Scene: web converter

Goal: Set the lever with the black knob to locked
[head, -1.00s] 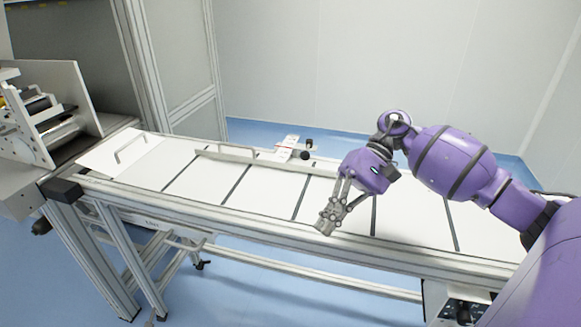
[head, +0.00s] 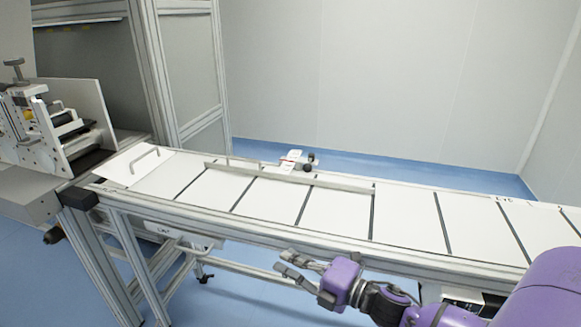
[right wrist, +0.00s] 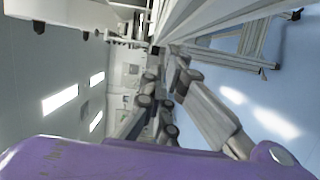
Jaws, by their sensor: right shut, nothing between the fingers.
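Two small black knobs (head: 309,162) show at the far edge of the conveyor table, beside a white plate (head: 291,158) with a small red mark. They are small here, and I cannot tell which one belongs to the lever or how the lever is set. My right gripper (head: 281,261) is shut and empty. It is in front of the table's near rail, well short of the knobs and apart from them. Its fingers also show in the right wrist view (right wrist: 158,100), with no knob there. My left gripper is not in view.
The long white table (head: 405,215) has a raised metal guide (head: 285,178) along its back part and a metal handle (head: 145,158) at left. A machine (head: 55,125) stands at far left. The table's near rail (head: 260,232) lies between my gripper and the knobs.

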